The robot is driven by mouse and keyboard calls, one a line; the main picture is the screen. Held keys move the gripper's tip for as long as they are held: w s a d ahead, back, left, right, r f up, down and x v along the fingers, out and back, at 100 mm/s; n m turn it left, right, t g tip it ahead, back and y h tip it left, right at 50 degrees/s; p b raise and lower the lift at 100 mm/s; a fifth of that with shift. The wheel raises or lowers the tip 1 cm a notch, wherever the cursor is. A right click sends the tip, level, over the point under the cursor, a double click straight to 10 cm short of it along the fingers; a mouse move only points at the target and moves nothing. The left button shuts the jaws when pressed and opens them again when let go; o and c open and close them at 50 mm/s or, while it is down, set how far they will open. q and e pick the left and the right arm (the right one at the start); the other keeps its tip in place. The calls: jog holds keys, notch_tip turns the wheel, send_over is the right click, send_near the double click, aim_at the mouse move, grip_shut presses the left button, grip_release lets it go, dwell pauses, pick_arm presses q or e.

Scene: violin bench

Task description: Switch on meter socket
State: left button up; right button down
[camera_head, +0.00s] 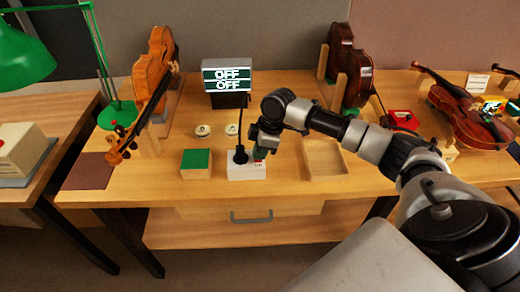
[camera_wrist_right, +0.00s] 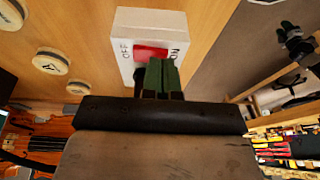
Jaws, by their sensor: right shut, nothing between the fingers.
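The meter socket (camera_head: 246,172) is a white block near the front of the bench, with a black plug and cable (camera_head: 240,155) on its left part. In the right wrist view it shows as a white box (camera_wrist_right: 128,25) marked OFF and ON, with a red rocker switch (camera_wrist_right: 150,52). The meter display (camera_head: 228,80) behind it reads OFF on two lines. My right gripper (camera_head: 259,153) is above the right part of the socket. Its green fingers (camera_wrist_right: 162,64) are shut and empty, at the switch near the ON side; I cannot tell whether they touch. My left gripper is out of view.
A green-topped block (camera_head: 196,160) stands left of the socket, and a shallow wooden tray (camera_head: 325,158) lies to its right. Two round discs (camera_head: 203,130) lie behind. Violins (camera_head: 155,75) stand at the left and right. The bench's front strip is mostly clear.

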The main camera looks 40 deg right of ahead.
jog(key=shift+a+p, duration=0.1)
jog(key=shift+p, duration=0.25)
jog(key=shift+f, duration=0.25)
jog(key=shift+w+d+r, duration=0.25)
jog(key=shift+w+d, duration=0.2)
jog(key=shift+w, duration=0.2)
